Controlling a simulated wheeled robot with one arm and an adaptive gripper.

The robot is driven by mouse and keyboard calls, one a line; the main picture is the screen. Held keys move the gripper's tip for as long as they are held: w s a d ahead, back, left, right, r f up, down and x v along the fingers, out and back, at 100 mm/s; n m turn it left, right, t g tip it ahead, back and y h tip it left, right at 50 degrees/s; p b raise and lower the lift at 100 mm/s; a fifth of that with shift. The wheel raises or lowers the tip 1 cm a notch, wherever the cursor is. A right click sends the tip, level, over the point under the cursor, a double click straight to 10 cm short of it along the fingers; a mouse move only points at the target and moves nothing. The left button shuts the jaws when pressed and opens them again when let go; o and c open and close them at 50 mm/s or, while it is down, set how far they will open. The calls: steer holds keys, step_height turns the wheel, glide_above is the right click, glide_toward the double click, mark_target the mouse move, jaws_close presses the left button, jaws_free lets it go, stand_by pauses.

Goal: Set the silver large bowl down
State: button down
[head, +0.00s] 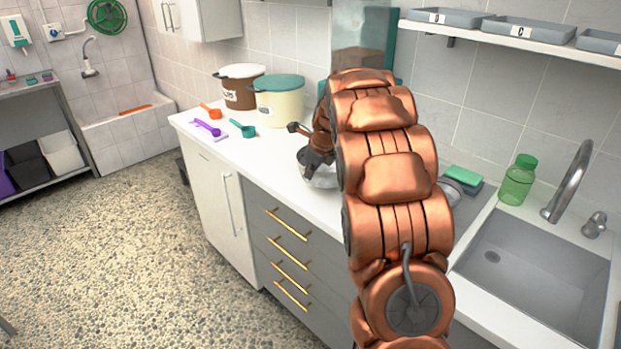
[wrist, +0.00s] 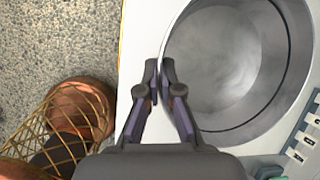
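The silver large bowl (head: 322,179) is at the white counter, partly hidden behind my arm in the head view. In the wrist view the bowl (wrist: 225,60) fills the right side, open side up, and its inside looks empty. My gripper (wrist: 160,68) has its two fingertips close together at the bowl's left rim, with the rim between them. In the head view my gripper (head: 316,163) points down at the bowl's near left side. I cannot tell whether the bowl's base touches the counter.
The counter (head: 270,160) holds a teal-lidded tub (head: 281,103), a brown tub (head: 240,90), and orange, purple and teal scoops to the left. The sink (head: 535,265), green bottle (head: 518,180) and tap are to the right. A buttoned device (wrist: 300,148) is close beside the bowl.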

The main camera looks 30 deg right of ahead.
steer(key=shift+w+d, duration=0.1)
steer(key=shift+w, duration=0.25)
steer(key=shift+f+p, duration=0.5)
steer(key=shift+f, duration=1.2)
steer(key=c, duration=1.3)
jaws_free()
steer(key=shift+f, duration=0.15)
steer(key=b+v, duration=0.2)
steer(key=v, duration=1)
